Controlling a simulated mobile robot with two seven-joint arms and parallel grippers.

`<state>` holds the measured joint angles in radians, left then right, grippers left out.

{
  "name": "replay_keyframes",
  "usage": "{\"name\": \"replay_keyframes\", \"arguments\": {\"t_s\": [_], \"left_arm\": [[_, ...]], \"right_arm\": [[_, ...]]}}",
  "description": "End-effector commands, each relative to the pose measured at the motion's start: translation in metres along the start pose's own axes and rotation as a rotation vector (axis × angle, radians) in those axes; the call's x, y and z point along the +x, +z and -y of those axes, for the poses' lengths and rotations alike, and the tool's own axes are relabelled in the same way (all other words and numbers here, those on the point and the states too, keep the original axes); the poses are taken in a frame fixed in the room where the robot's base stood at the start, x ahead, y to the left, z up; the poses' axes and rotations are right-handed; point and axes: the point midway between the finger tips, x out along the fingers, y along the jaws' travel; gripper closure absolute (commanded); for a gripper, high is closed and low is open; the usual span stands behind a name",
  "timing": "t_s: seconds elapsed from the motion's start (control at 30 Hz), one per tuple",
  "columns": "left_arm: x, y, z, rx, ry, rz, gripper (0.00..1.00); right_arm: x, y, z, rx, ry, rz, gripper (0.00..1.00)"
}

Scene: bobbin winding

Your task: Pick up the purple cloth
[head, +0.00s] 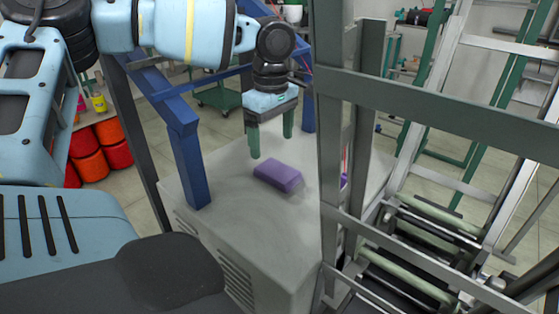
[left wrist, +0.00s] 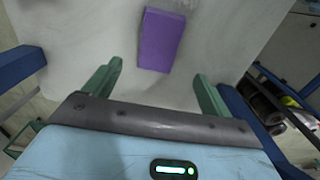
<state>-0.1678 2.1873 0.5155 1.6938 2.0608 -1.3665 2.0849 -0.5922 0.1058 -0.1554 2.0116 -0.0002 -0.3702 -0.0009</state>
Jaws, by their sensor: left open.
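The purple cloth (head: 278,176) is a small block-like folded piece lying on top of a pale grey cabinet (head: 225,215). In the left wrist view the cloth (left wrist: 161,40) lies beyond the fingertips, between their lines. My left gripper (head: 271,145) has green fingers that are apart and empty. It hangs pointing down above the cabinet, just behind and above the cloth, and it does not hold it. In the left wrist view the left gripper (left wrist: 157,82) also shows open. My right gripper is not in view.
A blue post (head: 187,160) stands left of the cloth. A grey metal frame (head: 345,150) rises close on its right, with a bit of purple behind it. Rollers (head: 430,225) sit further right. Red containers (head: 100,150) stand at the back left. The cabinet top around the cloth is mostly clear.

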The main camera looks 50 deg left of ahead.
Motion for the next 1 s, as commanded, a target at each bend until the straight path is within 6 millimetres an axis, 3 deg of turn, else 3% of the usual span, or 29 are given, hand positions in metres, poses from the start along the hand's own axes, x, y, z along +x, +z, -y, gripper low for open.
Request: {"name": "replay_keyframes", "arguments": {"t_s": [0.17,0.43,0.67,1.0], "left_arm": [[0.000,0.000,0.000,0.001,0.001,0.000,0.16],[0.023,0.001,-0.001,0.002,-0.001,0.000,0.16],[0.030,0.002,-0.002,0.002,0.000,0.000,0.16],[0.071,0.009,-0.007,0.001,0.001,0.000,0.16]], "right_arm": [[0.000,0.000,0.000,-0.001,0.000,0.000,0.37],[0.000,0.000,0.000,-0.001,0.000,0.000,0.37],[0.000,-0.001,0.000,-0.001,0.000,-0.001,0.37],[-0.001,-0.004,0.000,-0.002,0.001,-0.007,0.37]]}}
